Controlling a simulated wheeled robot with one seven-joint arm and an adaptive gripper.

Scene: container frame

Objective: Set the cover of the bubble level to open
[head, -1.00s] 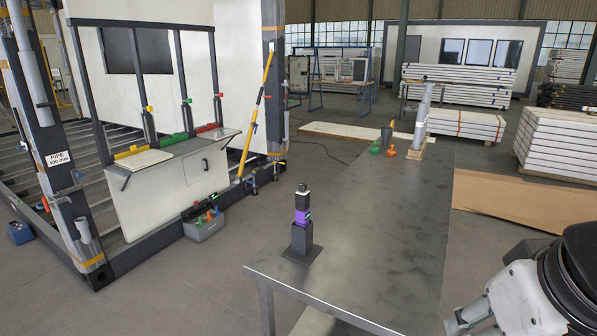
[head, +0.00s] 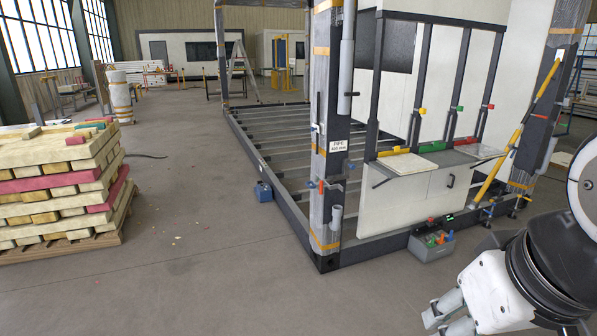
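A long yellow bar with dark parts (head: 517,132), which looks like the bubble level, leans at a slant against the wrapped right post of the container frame. Its top is near the upper right and its foot is near the floor beam. Its cover is too small to make out. The end of my arm with two light grey prongs (head: 449,315) shows at the lower right, far in front of the bar. I cannot tell whether these prongs are fingers of my gripper. Nothing is seen held.
The container frame (head: 285,190) has a fold-down shelf with yellow, green and red clamps. A grey toolbox (head: 431,248) stands on the floor before it, and a blue box (head: 264,191) left. A timber stack (head: 60,190) stands left.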

